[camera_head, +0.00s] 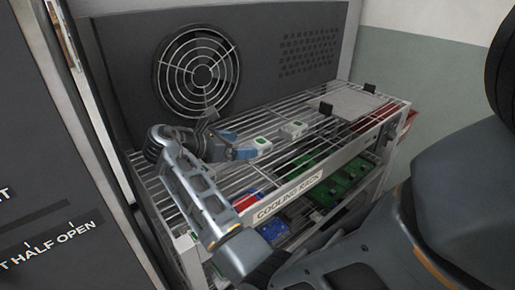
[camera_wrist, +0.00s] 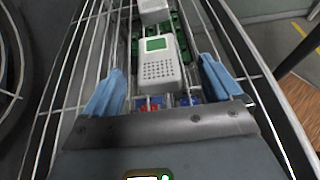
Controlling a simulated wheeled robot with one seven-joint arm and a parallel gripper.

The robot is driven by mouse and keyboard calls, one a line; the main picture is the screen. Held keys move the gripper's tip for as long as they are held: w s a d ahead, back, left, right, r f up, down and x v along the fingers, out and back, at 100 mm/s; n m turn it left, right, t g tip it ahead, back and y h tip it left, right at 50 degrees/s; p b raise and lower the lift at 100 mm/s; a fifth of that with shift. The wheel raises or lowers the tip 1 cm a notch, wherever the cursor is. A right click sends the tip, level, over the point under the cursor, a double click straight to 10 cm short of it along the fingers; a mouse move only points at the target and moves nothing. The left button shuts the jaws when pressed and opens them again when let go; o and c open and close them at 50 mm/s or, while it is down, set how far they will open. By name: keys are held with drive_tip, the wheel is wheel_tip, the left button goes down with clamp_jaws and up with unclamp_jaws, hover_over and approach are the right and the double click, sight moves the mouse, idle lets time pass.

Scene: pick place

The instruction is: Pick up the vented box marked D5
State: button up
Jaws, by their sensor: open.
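A white vented box (camera_wrist: 162,72) with a green label lies on the wire shelf, lengthwise between the blue fingers of my gripper (camera_wrist: 160,80). Gaps show on both sides of it, and the fingers look apart from it. In the head view this box (camera_head: 262,143) is just beyond the fingertips of my gripper (camera_head: 249,150). A second white box (camera_wrist: 153,10) lies farther along the shelf; it also shows in the head view (camera_head: 294,129). I cannot read D5 on either box. My gripper is open and empty, low over the shelf.
The cooling rack (camera_head: 289,195) has a wire top with a raised rim. A round fan (camera_head: 198,72) is in the wall behind. Green boards (camera_head: 345,178) and red and blue parts lie below. A grey plate (camera_head: 352,103) lies at the shelf's right end.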

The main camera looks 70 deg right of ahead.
sight(257, 143)
drive_tip(key=p+x, duration=0.1)
drive_tip(key=x, duration=0.6)
drive_tip(key=shift+d, duration=0.3)
drive_tip(key=c, duration=1.1)
drive_tip(key=shift+c, duration=0.2)
drive_tip(key=shift+r, duration=0.1)
